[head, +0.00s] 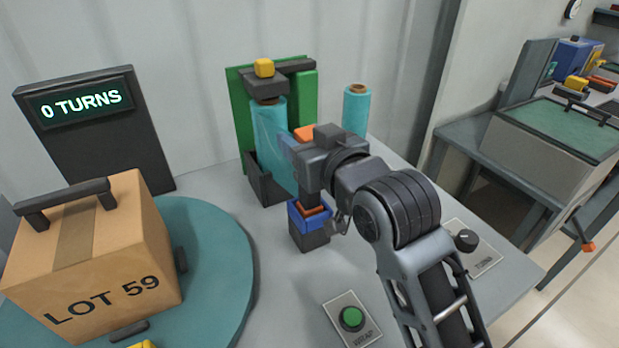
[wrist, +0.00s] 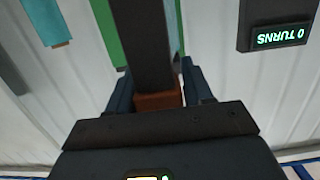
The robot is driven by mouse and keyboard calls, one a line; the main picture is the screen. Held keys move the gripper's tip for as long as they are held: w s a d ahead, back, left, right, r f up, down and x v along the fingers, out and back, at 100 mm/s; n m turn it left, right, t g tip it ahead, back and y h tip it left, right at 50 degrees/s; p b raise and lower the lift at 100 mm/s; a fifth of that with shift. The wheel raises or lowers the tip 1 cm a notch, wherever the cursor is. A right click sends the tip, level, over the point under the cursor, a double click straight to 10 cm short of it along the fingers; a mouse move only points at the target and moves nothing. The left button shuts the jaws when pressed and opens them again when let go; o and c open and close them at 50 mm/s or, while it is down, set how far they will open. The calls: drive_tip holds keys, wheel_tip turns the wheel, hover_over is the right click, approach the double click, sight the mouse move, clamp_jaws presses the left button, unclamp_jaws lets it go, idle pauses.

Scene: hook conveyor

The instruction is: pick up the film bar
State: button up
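The film bar is a dark upright bar with an orange-brown block at its top; in the wrist view the bar (wrist: 142,45) runs up the picture from between my fingers. In the head view its orange top (head: 303,132) shows behind my gripper (head: 305,150), and clear film stretches to it from the teal roll (head: 268,125). Its lower end stands at a blue holder (head: 295,218) on a dark block. My gripper (wrist: 158,88) has a finger on each side of the orange-brown block, very close to it. I cannot tell whether both fingers touch.
A carton (head: 150,235) marked LOT 59 sits on the teal turntable (head: 220,270) at left, with a 0 TURNS display (head: 82,103) behind it. A spare roll (head: 356,112) stands behind my arm. A green button (head: 351,318) and a dark knob (head: 466,240) are on the table.

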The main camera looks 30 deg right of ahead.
clamp_jaws()
idle(0.5)
